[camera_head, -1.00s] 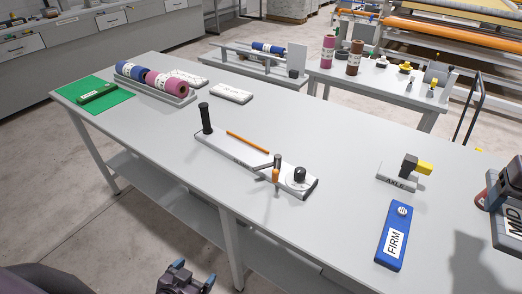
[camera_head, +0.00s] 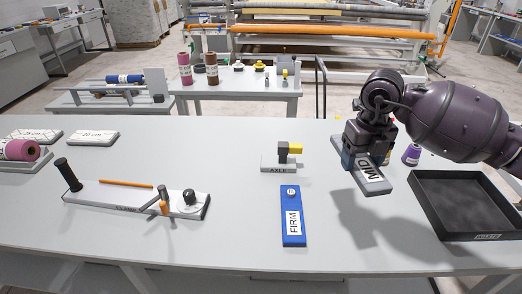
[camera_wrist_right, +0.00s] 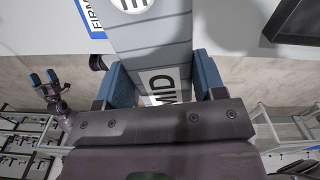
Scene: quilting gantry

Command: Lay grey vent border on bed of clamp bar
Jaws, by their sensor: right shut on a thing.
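The grey vent border (camera_head: 376,186), a flat grey piece marked MID, is in my right gripper (camera_head: 362,163). In the right wrist view it runs between the two blue fingers (camera_wrist_right: 165,80), which are shut on it. Its shadow lies apart on the table, so it seems held above the top. The clamp bar (camera_head: 125,199) is a long white bar at left on the table, with a black upright handle, an orange-tipped lever and a black knob. An orange strip lies along its far side. My left gripper (camera_wrist_right: 46,82) shows small in the right wrist view, open and empty.
A blue FIRM piece (camera_head: 292,217) and the AXLE block (camera_head: 278,165) stand between the clamp bar and my right gripper. A black tray (camera_head: 470,236) is at right, with a purple spool (camera_head: 411,154) behind it. White bars and a pink roll (camera_head: 20,150) are at far left.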

